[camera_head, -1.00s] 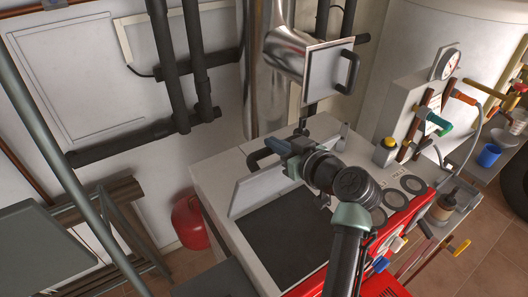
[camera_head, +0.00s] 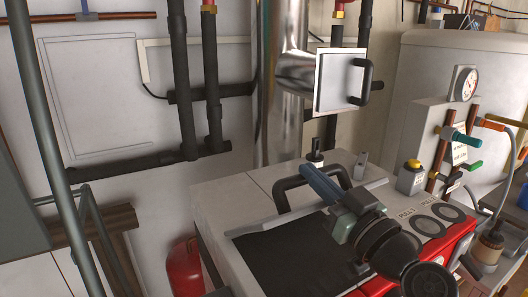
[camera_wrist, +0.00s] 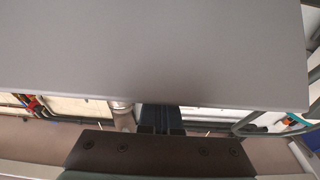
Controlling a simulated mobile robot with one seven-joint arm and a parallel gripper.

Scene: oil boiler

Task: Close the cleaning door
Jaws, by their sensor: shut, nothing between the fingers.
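The cleaning door seems to be the pale hinged panel (camera_head: 265,222) on top of the boiler. It shows almost edge-on, tilted over a dark opening (camera_head: 285,265) that is still uncovered towards me. Its black handle (camera_head: 290,185) rises behind the panel. My gripper (camera_head: 312,175) is shut and empty, reaching over the panel beside the handle. I cannot tell whether it touches. In the wrist view, a large grey surface (camera_wrist: 150,50), probably the panel, fills the top. The gripper fingers (camera_wrist: 161,118) are close together at its edge.
A square white hatch (camera_head: 335,80) with a black handle sits on the metal flue behind. A yellow-topped control box (camera_head: 411,178), valves and a gauge (camera_head: 465,84) stand right. A red vessel (camera_head: 184,268) is at lower left. The boiler top's left side is clear.

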